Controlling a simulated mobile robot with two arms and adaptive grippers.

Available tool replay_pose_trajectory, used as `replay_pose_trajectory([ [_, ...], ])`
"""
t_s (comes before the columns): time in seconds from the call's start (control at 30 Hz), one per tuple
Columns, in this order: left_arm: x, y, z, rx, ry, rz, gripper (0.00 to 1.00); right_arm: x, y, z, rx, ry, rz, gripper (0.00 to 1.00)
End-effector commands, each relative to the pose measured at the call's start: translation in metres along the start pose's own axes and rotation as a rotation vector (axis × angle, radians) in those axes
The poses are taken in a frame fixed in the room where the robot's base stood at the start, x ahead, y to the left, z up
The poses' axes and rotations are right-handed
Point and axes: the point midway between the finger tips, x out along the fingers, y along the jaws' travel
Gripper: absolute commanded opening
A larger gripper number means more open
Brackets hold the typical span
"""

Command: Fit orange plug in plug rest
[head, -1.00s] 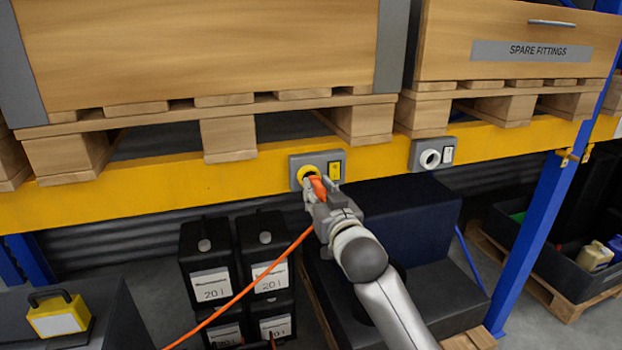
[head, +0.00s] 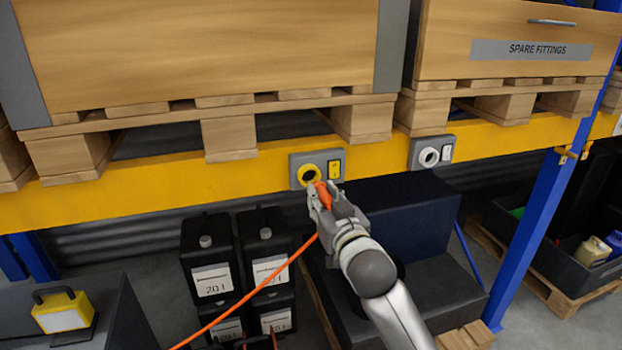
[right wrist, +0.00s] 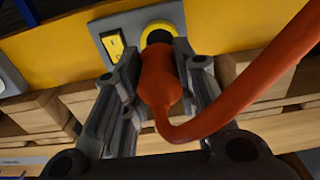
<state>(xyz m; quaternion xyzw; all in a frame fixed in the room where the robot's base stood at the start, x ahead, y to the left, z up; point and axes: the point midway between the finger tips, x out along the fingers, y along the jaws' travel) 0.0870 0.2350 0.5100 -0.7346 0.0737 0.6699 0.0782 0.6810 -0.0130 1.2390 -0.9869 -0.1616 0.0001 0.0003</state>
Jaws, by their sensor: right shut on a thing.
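The orange plug (head: 322,190) is held in my right gripper (head: 319,196), which is shut on it just below and in front of a yellow-ringed socket (head: 299,178). In the right wrist view the plug (right wrist: 160,80) sits between the fingers (right wrist: 158,72), with its cable bending back to the right. The dark hole of the yellow ring shows beyond the plug's tip; the plug appears to be out of it. A white-ringed socket (head: 419,157) on a grey plate is further right on the same beam, its hole empty. I cannot tell which is the plug rest. My left gripper is not in view.
Both sockets are on a yellow rack beam (head: 220,190) under loaded pallets (head: 230,138). Black canisters (head: 208,255) stand below left, and a dark box (head: 415,222) is behind my right arm. A blue upright (head: 535,240) is at the right. The orange cable (head: 250,287) trails down left.

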Motion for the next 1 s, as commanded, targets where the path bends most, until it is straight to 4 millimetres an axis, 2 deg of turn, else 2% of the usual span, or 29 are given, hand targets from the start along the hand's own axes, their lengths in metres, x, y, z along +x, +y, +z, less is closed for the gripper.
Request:
replay_pose_trajectory([
  [0.27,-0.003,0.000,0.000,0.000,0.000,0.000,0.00,-0.003,-0.001,-0.003,0.000,0.001,0.000,0.00],
  [1.0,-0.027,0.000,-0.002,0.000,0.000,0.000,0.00,-0.036,-0.013,-0.017,0.000,0.001,-0.001,0.00],
])
